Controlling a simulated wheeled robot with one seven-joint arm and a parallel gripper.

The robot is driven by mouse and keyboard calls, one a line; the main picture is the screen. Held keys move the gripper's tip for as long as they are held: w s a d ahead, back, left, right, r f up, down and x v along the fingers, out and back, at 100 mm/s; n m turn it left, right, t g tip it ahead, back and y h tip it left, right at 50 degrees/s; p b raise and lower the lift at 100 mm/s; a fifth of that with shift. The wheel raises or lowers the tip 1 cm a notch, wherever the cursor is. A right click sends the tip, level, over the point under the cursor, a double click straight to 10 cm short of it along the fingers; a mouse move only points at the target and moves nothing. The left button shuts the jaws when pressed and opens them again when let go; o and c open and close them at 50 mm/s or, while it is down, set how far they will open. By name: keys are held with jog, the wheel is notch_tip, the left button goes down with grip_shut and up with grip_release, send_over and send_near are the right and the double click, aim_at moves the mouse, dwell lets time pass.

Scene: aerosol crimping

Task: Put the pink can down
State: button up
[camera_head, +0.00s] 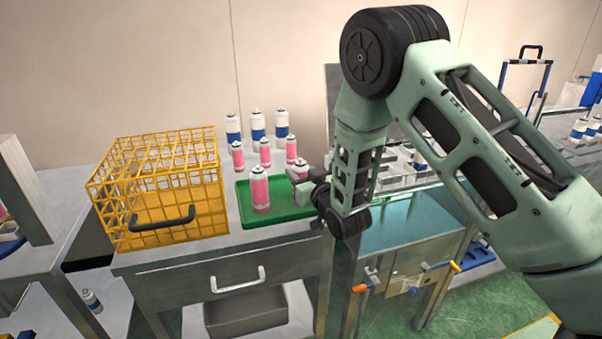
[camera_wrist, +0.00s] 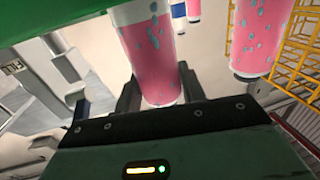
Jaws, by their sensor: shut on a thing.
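The pink can (camera_wrist: 150,55) is between the two fingers of my gripper (camera_wrist: 158,88) in the wrist view, and the jaws are shut on it. In the head view my gripper (camera_head: 305,191) is at the right part of the green tray (camera_head: 275,219), and the held can (camera_head: 299,172) is mostly hidden behind it. The held can looks upright. I cannot tell whether its base touches the tray. Another pink can (camera_head: 260,190) stands on the tray to the left, apart from my gripper; a pink can also shows at the right of the wrist view (camera_wrist: 254,40).
A yellow wire crate (camera_head: 160,190) with a black handle stands left of the tray. Several smaller pink cans (camera_head: 264,152) stand behind, with blue-and-white cans (camera_head: 257,126) farther back. A grey rack (camera_head: 395,170) is right of my gripper. The tray's front left is clear.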

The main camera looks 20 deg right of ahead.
jog(key=o, duration=0.6)
jog(key=shift+f, duration=0.2)
jog(key=o, duration=0.5)
jog(key=shift+r, duration=0.1)
jog(key=shift+c, duration=0.2)
